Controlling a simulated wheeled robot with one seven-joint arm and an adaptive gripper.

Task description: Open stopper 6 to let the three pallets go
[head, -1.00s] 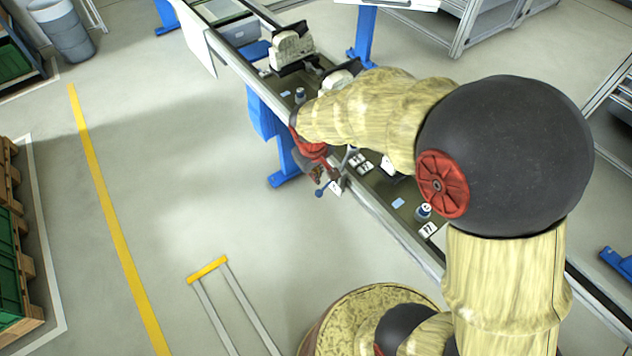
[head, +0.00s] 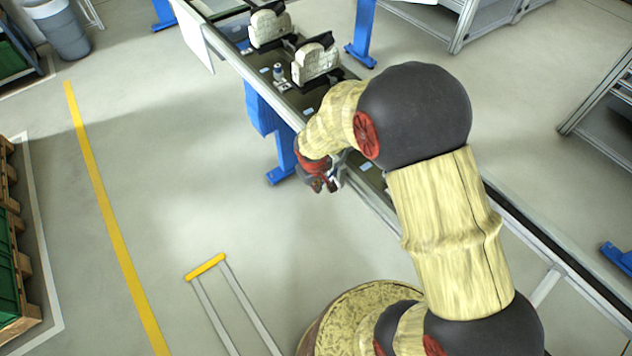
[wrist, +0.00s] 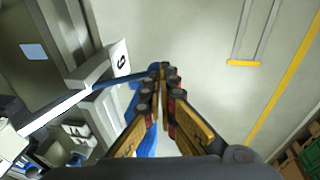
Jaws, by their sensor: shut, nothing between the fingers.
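Two dark pallets carrying pale castings show on the line in the head view, a far one (head: 268,27) and a nearer one (head: 314,64). More of the line is hidden behind my arm. In the wrist view, the stopper's white plate marked 6 (wrist: 122,61) is left of my fingers. A thin blue lever (wrist: 128,77) runs from beside it to my fingertips, where its end is partly hidden. My gripper (wrist: 162,70) is shut with nothing between its fingers, right at the lever's end; I cannot tell whether they touch. The head view shows my gripper (head: 324,188) beside the near rail.
A blue line leg (head: 284,160) stands near my gripper. A yellow-ended frame (head: 205,267) lies on the floor; open floor extends left to the yellow line (head: 105,208).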

